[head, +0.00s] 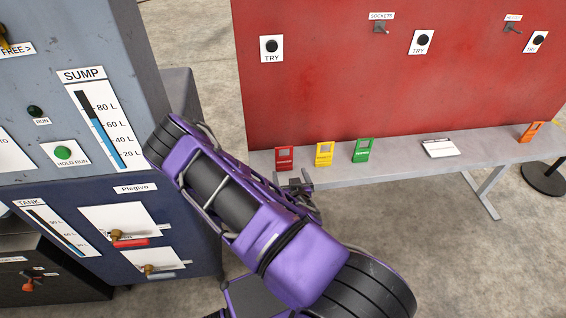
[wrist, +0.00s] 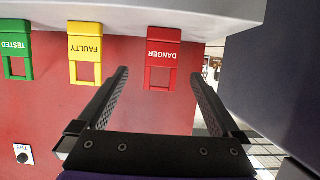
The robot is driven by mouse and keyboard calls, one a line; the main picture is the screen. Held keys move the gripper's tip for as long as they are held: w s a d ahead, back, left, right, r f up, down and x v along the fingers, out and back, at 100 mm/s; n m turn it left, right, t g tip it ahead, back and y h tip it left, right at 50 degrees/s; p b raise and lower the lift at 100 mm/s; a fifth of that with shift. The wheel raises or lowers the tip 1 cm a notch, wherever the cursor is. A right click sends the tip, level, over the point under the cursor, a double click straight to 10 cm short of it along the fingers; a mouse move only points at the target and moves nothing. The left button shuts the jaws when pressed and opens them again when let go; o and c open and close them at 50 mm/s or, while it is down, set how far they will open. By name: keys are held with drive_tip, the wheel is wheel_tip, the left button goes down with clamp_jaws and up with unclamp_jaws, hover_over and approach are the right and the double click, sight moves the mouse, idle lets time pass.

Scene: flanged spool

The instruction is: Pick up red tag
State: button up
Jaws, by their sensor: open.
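The red tag (head: 284,158) reads DANGER and stands at the left end of the grey shelf, against the red panel. In the wrist view, which is upside down, the red tag (wrist: 163,52) shows beyond and between the two dark fingers, with a square opening in its body. My gripper (head: 294,186) is open and empty, just in front of the shelf near the tag. The fingers of my gripper (wrist: 159,75) are wide apart, with no visible contact on the tag.
A yellow FAULTY tag (head: 324,154) and a green TESTED tag (head: 362,150) stand to the right on the shelf (head: 400,168). A white pad (head: 440,148) and an orange tag (head: 531,132) are farther right. A grey-blue cabinet (head: 150,60) stands close on the left.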

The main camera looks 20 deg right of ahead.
sight(284, 162)
drive_tip(key=x, duration=0.5)
drive_tip(key=shift+w, duration=0.1)
drive_tip(key=shift+b+x, duration=0.55)
drive_tip(key=shift+x, duration=2.15)
drive_tip(key=shift+a+f, duration=0.15)
drive_tip(key=shift+a, duration=0.05)
drive_tip(key=shift+c, duration=0.3)
drive_tip(key=c, duration=1.2)
